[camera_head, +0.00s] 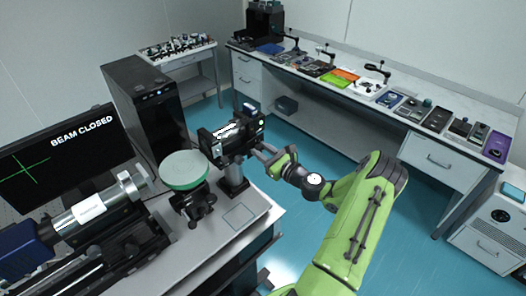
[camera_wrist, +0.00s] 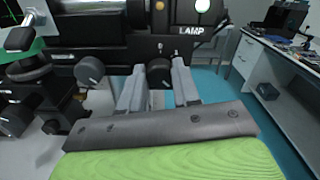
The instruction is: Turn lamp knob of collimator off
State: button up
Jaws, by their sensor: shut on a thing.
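The collimator (camera_head: 228,138) is a black unit on a post at the right of the near optical table. In the wrist view its dark front carries a "LAMP" label (camera_wrist: 191,30) and a pale lit indicator (camera_wrist: 202,6). The round black lamp knob (camera_wrist: 158,72) sits below two small marks. My gripper (camera_wrist: 158,86) is shut on this knob, with one grey finger on each side. Another black knob (camera_wrist: 89,70) is to the left, clear of the fingers. In the head view my gripper (camera_head: 262,153) reaches the collimator's right side; the knob is hard to make out there.
A pale green round disc (camera_head: 184,169) on a mount stands left of the collimator. A monitor (camera_head: 62,158) reads "BEAM CLOSED" with a green cross. A black computer tower (camera_head: 148,106) stands behind. A long bench (camera_head: 330,88) with several instruments is at the back; the blue floor between is open.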

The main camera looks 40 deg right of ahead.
jog(key=shift+c, duration=0.7)
